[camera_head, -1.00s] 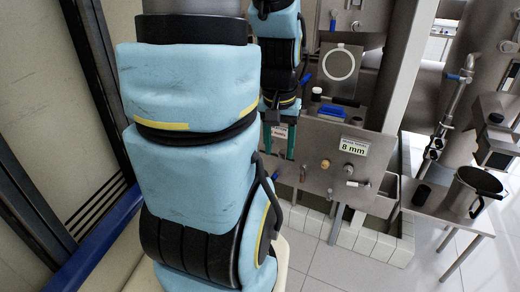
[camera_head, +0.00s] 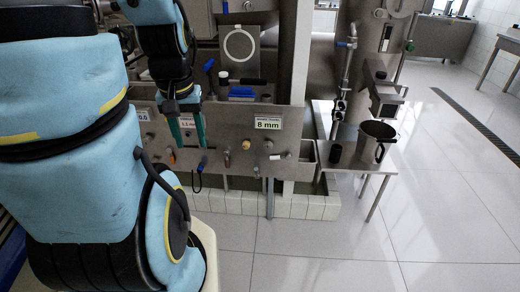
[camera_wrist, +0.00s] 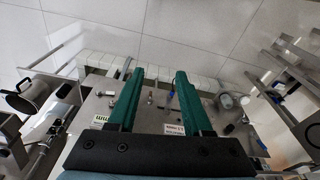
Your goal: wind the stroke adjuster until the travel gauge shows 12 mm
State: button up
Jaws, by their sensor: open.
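The travel gauge (camera_head: 268,123) is a white placard on the steel panel (camera_head: 290,118) and reads 8 mm. Below and left of it sit a brass knob (camera_head: 246,145) and a tan knob (camera_head: 227,158). A small pale handle (camera_head: 280,156) sticks out under the gauge. I cannot tell which of these is the stroke adjuster. My gripper (camera_head: 187,147) has two green fingers, spread apart and empty, pointing down in front of the panel, left of the gauge. In the wrist view its fingers (camera_wrist: 160,75) straddle nothing, and the gauge (camera_wrist: 104,121) shows upside down.
Another placard (camera_head: 188,120) is partly behind my fingers. Blue (camera_head: 203,163) and orange (camera_head: 172,156) handles are near the fingertips. A side table (camera_head: 350,165) with a dark-topped metal jug (camera_head: 375,140) stands right of the panel. The floor in front (camera_head: 320,245) is clear.

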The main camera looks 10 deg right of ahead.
aim_at(268, 145)
jog(key=l+u, duration=0.45)
jog(key=k+l+u, duration=0.2)
jog(key=l+u, duration=0.25)
